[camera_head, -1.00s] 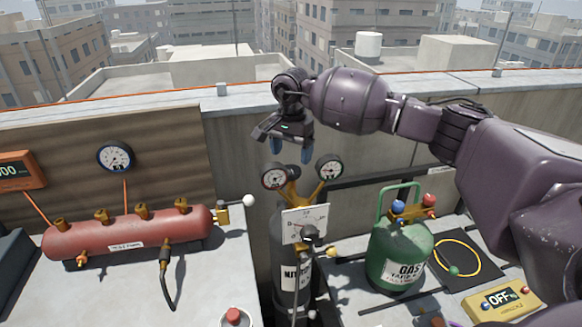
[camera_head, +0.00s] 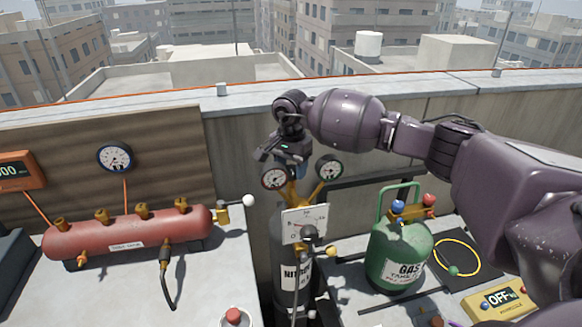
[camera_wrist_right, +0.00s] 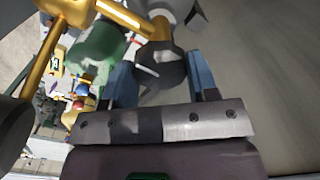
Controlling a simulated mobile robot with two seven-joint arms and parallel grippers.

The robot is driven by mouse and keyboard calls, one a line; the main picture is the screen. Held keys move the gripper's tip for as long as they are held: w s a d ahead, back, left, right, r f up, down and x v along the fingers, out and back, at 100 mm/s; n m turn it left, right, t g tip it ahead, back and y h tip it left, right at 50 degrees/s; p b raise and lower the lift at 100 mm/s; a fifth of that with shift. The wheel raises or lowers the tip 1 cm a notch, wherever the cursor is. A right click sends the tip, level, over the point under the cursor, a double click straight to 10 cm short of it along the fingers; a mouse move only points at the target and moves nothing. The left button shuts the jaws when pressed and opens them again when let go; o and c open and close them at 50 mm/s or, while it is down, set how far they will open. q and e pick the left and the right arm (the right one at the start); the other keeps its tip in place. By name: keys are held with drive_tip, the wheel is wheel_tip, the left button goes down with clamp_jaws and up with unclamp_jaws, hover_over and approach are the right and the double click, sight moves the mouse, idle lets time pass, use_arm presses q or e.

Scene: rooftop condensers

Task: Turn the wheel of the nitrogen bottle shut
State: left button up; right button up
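The nitrogen bottle (camera_head: 290,260) is a dark grey cylinder with a white label, standing upright at the middle of the head view. Two round gauges and brass fittings (camera_head: 291,192) sit at its top. My right gripper (camera_head: 287,160) points down, just above and behind the gauges. In the right wrist view its two blue fingers (camera_wrist_right: 160,82) stand apart on either side of a dark round part (camera_wrist_right: 163,68) at the end of a brass fitting, likely the wheel. Contact cannot be told. The head view hides the wheel behind the gripper and gauges. My left gripper is not in view.
A green gas tank (camera_head: 398,254) stands right of the bottle, with a yellow OFF box (camera_head: 497,301) farther right. A red manifold (camera_head: 128,232) with brass valves lies on the left bench. A concrete parapet (camera_head: 240,150) runs behind the bottle.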

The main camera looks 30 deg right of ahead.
drive_tip(key=shift+c, duration=0.9)
